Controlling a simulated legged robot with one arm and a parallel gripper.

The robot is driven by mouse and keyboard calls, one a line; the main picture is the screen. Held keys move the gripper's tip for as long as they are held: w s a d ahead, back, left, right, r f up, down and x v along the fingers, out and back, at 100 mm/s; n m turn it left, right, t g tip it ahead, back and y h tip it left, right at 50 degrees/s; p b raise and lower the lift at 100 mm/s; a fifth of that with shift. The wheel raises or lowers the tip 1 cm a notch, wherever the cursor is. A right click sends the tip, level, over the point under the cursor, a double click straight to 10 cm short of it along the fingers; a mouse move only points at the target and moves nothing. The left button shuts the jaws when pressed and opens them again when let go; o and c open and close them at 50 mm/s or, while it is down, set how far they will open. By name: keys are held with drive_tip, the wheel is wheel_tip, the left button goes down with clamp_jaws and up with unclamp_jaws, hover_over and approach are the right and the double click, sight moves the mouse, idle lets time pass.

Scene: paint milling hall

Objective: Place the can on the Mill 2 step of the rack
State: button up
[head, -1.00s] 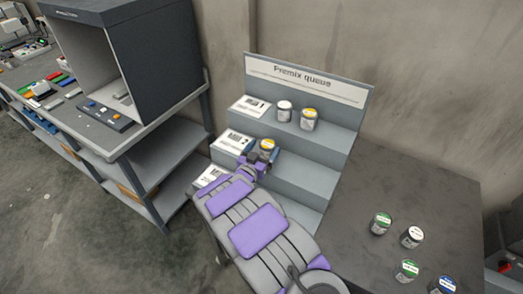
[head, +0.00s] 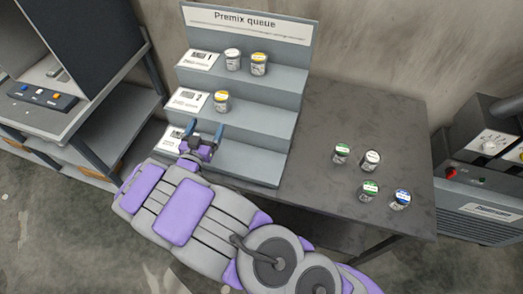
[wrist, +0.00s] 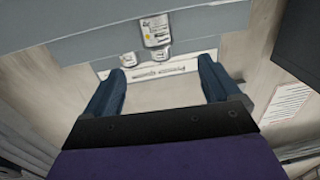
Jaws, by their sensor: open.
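A yellow-lidded can (head: 221,101) stands upright on the middle step of the grey rack (head: 272,120), beside the card marked 2 (head: 187,99). In the wrist view this can (wrist: 155,29) appears beyond my fingers, near the top. My gripper (head: 205,128) is open and empty, in front of and below the can, apart from it. Its two blue fingers also show spread in the wrist view (wrist: 161,68). A white-lidded can (head: 233,60) and another yellow-lidded can (head: 259,64) stand on the top step, beside card 1 (head: 200,60).
The dark table (head: 330,110) right of the rack holds two green-lidded cans (head: 341,154) (head: 369,190), a white-lidded can (head: 371,160) and a blue-lidded can (head: 400,199). A workbench (head: 75,115) stands at left. The bottom step is partly hidden by my arm.

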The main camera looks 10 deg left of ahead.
drive_tip(key=w+d+r+g+y, duration=0.3)
drive_tip(key=w+d+r+g, duration=0.2)
drive_tip(key=w, duration=0.3)
drive_tip(key=s+d+r+g+y, duration=0.1)
drive_tip(key=s+d+r+g, duration=0.35)
drive_tip(key=d, duration=0.45)
drive_tip(key=s+d+r+g+h, duration=0.1)
drive_tip(key=s+d+r+g, duration=0.2)
drive_tip(key=s+d, duration=1.2)
drive_tip(key=s+d+r+g+h, duration=0.2)
drive_tip(key=s+d+g, duration=0.5)
drive_tip(key=s+d, duration=0.8)
drive_tip(key=s+r, duration=0.1)
drive_tip(key=s, duration=0.3)
drive_tip(key=shift+s+h, duration=0.15)
drive_tip(key=shift+h, duration=0.15)
drive_tip(key=shift+f, duration=0.1)
